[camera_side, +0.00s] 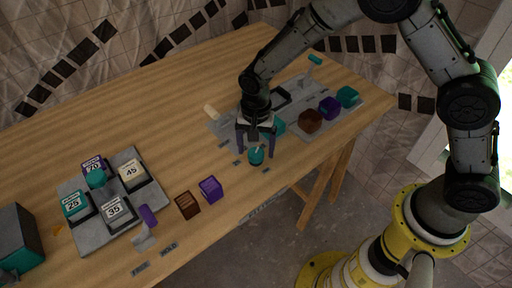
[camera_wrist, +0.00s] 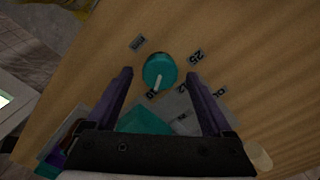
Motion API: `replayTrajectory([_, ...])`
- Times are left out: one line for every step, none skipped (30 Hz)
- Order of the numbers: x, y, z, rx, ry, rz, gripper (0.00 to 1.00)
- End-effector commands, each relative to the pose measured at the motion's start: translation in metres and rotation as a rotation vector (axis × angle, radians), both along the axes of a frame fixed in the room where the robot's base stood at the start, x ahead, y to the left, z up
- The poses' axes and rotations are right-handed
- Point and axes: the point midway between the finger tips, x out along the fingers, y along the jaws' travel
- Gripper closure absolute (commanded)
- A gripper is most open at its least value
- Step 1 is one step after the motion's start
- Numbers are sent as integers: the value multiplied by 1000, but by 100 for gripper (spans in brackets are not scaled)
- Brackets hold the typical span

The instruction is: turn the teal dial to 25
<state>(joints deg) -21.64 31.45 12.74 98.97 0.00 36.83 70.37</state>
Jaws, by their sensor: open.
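The teal dial (camera_wrist: 160,72) is a round knob with a pale pointer on its top. In the wrist view it stands on the wood with number labels around it, and the pointer aims down the picture. A label reading 25 (camera_wrist: 196,56) lies to its upper right. In the side view the dial (camera_side: 256,155) is near the table's front edge. My gripper (camera_side: 255,154) is open above the dial, with a purple finger on either side. In the wrist view the dial sits just beyond the fingertips (camera_wrist: 163,76), between their lines. Contact cannot be told.
A grey panel (camera_side: 318,128) with brown, purple and teal blocks stands right of my gripper. A grey tray (camera_side: 138,163) with numbered tiles 25, 70, 45 and 35 is at left. The table's middle is clear.

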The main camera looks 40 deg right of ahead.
Motion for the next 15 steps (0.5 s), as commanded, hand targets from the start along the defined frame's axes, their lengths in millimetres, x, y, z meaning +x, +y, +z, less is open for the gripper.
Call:
replayTrajectory([0, 0, -3, -1, 1, 0, 15])
replayTrajectory([0, 0, -4, -1, 1, 0, 15])
replayTrajectory([0, 0, -5, -1, 1, 0, 15])
replayTrajectory([0, 0, -5, 0, 0, 0, 15])
replayTrajectory([0, 0, -5, 0, 0, 0, 15])
replayTrajectory([0, 0, -5, 0, 0, 0, 15])
replayTrajectory([0, 0, -5, 0, 0, 0, 15])
replayTrajectory([0, 0, -5, 0, 0, 0, 15])
replayTrajectory([0, 0, -5, 0, 0, 0, 15])
replayTrajectory([0, 0, -5, 0, 0, 0, 15])
replayTrajectory([0, 0, -5, 0, 0, 0, 17])
replayTrajectory([0, 0, -5, 0, 0, 0, 24])
replayTrajectory([0, 0, -5, 0, 0, 0, 29])
replayTrajectory([0, 0, -5, 0, 0, 0, 35])
replayTrajectory([0, 0, -5, 0, 0, 0, 42])
